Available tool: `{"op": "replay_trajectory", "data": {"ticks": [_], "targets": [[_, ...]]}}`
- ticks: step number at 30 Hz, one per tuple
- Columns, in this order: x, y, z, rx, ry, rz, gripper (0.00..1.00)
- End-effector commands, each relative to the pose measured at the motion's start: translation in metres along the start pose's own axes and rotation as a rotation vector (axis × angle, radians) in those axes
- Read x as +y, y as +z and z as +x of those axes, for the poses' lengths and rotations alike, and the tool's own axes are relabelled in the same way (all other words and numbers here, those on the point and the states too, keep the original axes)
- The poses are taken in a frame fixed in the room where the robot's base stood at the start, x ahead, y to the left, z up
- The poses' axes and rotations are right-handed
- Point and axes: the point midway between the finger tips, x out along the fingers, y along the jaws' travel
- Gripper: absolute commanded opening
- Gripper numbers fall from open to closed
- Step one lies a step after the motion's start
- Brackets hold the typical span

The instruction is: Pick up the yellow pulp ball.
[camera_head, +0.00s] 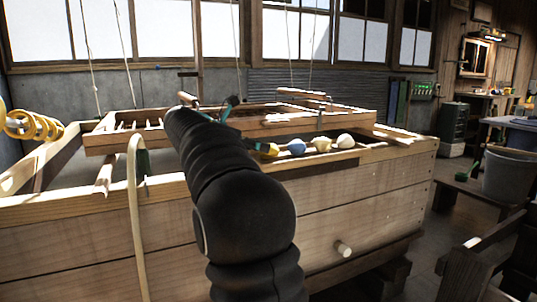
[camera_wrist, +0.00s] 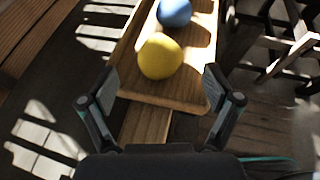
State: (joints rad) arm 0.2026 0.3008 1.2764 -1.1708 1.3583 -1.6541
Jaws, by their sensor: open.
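The yellow pulp ball (camera_wrist: 160,56) rests near the end of a narrow wooden board (camera_wrist: 165,100) in the wrist view. In the head view the ball (camera_head: 270,149) shows at the left end of a row of balls, partly hidden by my gripper. My gripper (camera_wrist: 160,82) is open and empty, with one finger pad on either side just short of the ball. In the head view my arm hides most of my gripper (camera_head: 255,144).
A blue ball (camera_wrist: 174,12) sits just behind the yellow one; it also shows in the head view (camera_head: 297,146). A pale yellow ball (camera_head: 322,144) and a white ball (camera_head: 345,141) follow to the right. A wooden frame (camera_head: 250,122) hangs on ropes over the large wooden vat (camera_head: 380,195).

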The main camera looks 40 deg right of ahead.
Motion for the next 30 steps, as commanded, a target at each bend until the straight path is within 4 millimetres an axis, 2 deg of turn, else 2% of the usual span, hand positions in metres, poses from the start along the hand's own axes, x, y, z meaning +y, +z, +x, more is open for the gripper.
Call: {"op": "replay_trajectory", "data": {"ticks": [8, 18, 26, 30], "targets": [[0.000, -0.001, 0.015, 0.001, -0.001, 0.000, 0.90], [0.000, -0.002, 0.058, 0.001, -0.002, 0.001, 0.90], [0.001, -0.002, 0.060, 0.001, 0.002, 0.001, 0.90], [0.001, -0.002, 0.060, 0.001, 0.001, 0.001, 0.55]]}}
